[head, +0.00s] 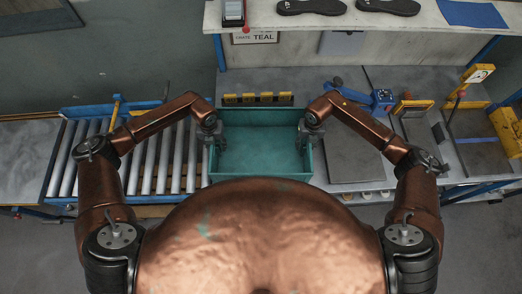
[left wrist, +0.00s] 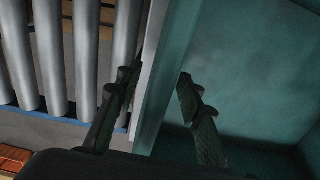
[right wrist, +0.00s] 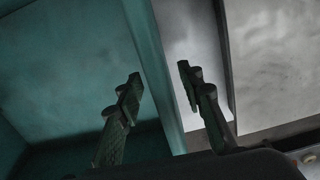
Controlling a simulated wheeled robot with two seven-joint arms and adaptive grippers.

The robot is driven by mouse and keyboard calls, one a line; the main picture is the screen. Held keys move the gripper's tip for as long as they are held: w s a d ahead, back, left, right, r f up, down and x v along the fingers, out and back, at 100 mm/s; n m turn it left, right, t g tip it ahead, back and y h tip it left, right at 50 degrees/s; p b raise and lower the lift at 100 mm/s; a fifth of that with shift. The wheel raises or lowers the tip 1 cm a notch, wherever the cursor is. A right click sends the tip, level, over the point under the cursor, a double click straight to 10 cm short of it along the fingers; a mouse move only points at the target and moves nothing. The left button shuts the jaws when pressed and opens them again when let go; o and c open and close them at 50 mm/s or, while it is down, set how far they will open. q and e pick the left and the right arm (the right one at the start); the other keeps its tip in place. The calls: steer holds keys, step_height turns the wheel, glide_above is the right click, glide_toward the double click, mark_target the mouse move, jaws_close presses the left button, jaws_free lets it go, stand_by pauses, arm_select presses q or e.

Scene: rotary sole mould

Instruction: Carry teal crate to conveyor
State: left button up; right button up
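The teal crate (head: 262,143) is an empty open-topped box on or over the worktop, right of the roller conveyor (head: 160,158). My left gripper (head: 212,140) is at its left wall and my right gripper (head: 308,140) at its right wall. In the left wrist view my left fingers (left wrist: 158,80) straddle the crate wall (left wrist: 170,65), one inside and one outside, closed in near it. In the right wrist view my right fingers (right wrist: 160,75) straddle the opposite wall (right wrist: 155,65) likewise. Contact faces and the crate's underside are hidden.
Yellow-fronted bins (head: 258,98) stand just behind the crate. A dark grey plate (head: 355,158) lies to its right, with a blue device (head: 382,99) behind. A shelf above holds dark soles (head: 388,6). The conveyor rollers look empty.

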arm_select(q)
steer(key=shift+f, duration=0.1)
steer(key=shift+c, duration=0.4)
arm_select(e)
steer(key=shift+f, duration=0.1)
steer(key=shift+c, duration=0.4)
arm_select(q)
jaws_close()
arm_select(e)
jaws_close()
arm_select(q)
steer(key=shift+d, duration=0.1)
